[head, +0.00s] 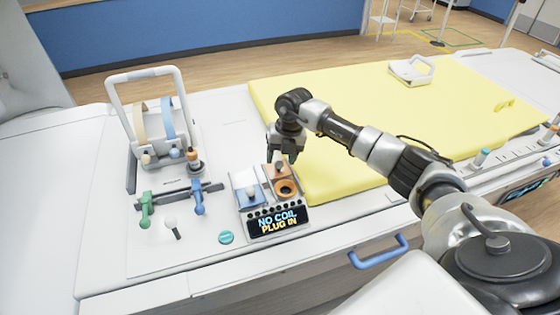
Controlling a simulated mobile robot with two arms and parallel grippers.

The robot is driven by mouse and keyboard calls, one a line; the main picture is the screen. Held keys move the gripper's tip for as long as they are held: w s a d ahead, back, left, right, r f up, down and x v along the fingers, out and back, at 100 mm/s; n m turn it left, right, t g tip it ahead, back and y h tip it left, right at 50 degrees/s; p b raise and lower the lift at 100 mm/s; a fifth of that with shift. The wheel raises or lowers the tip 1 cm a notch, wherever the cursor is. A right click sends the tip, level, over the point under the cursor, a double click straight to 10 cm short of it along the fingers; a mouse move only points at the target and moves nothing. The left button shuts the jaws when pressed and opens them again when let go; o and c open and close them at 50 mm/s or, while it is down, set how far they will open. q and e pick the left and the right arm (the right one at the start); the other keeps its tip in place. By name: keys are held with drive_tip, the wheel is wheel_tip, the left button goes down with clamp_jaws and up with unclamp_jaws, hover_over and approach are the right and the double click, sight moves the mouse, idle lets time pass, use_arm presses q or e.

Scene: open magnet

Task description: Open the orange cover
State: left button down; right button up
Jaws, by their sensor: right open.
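The orange cover (270,171) is on the right half of a small control box (271,210) on the white bench. A dark round ring or socket (286,188) shows on an orange face in front of it. The picture is too small to tell how far the cover is raised. My right gripper (283,159) points down just behind and above the orange cover, with its jaws open. I cannot tell whether a finger touches the cover. My left gripper is not in view.
The box's display reads "NO COIL PLUG IN". Green (146,209) and blue (198,200) levers and a white-handled frame (113,95) stand to the left. A yellow mat (340,95) lies right.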

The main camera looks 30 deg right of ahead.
sight(287, 171)
wheel_tip(287, 171, up, 9)
drive_tip(key=d+b, duration=0.1)
drive_tip(key=shift+s+d+b, duration=0.3)
drive_tip(key=shift+s+b, duration=0.05)
drive_tip(key=shift+s, duration=0.05)
drive_tip(key=shift+f, duration=0.1)
